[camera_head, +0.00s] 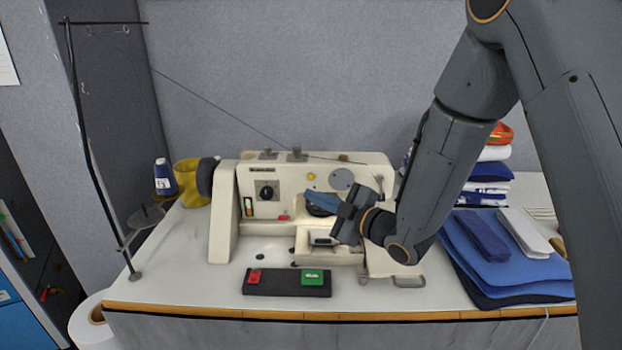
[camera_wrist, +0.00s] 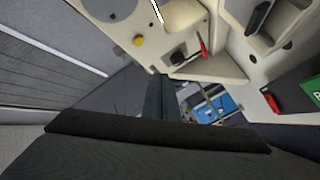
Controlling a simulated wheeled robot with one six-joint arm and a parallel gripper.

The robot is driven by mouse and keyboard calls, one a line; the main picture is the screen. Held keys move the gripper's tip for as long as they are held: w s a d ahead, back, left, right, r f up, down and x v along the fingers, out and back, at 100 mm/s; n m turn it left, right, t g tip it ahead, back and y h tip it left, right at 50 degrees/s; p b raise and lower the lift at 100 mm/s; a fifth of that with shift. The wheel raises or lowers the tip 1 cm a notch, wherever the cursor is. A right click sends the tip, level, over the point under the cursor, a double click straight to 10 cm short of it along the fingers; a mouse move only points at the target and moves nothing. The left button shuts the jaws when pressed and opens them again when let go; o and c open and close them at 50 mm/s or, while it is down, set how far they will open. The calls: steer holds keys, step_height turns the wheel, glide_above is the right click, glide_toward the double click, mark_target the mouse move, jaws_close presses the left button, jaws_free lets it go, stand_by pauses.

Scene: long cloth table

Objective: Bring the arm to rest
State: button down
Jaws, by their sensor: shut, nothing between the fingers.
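My gripper (camera_head: 322,203) is at the end of my arm, which reaches in from the upper right in the head view. It is in front of the cream sewing machine (camera_head: 225,215), above its bed. The fingers point left and are closed together with nothing between them. In the wrist view the closed fingers of my gripper (camera_wrist: 161,98) show in the middle, and part of the machine (camera_wrist: 120,22) fills the top. I cannot tell whether the gripper touches the machine.
A black switch box (camera_head: 287,289) with red and green buttons lies at the front of the white table (camera_head: 180,277). Folded blue cloths (camera_head: 515,265) lie at right.

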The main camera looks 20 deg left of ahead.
steer(key=d+f+m+h, duration=0.1)
steer(key=d+m+h, duration=0.3)
steer(key=d, duration=0.4)
steer(key=d+f+m+h, duration=0.2)
steer(key=d+m+h, duration=0.2)
steer(key=d, duration=0.5)
steer(key=s+d+f+m+h, duration=0.1)
steer(key=d+m+h, duration=0.3)
steer(key=d, duration=0.4)
steer(key=shift+d+f+g, duration=0.15)
steer(key=shift+f+g, duration=0.15)
steer(key=shift+f, duration=0.45)
steer(key=s+d+m+g+h, duration=0.1)
steer(key=s+d+m+g, duration=0.2)
steer(key=s, duration=0.7)
steer(key=s+d+m+g+h, duration=0.1)
steer(key=s+d+m+g, duration=0.3)
steer(key=s, duration=0.7)
steer(key=d+m, duration=0.2)
steer(key=d, duration=0.1)
steer(key=shift+d+f+m+h, duration=0.3)
steer(key=shift+h, duration=0.1)
steer(key=shift+s, duration=0.1)
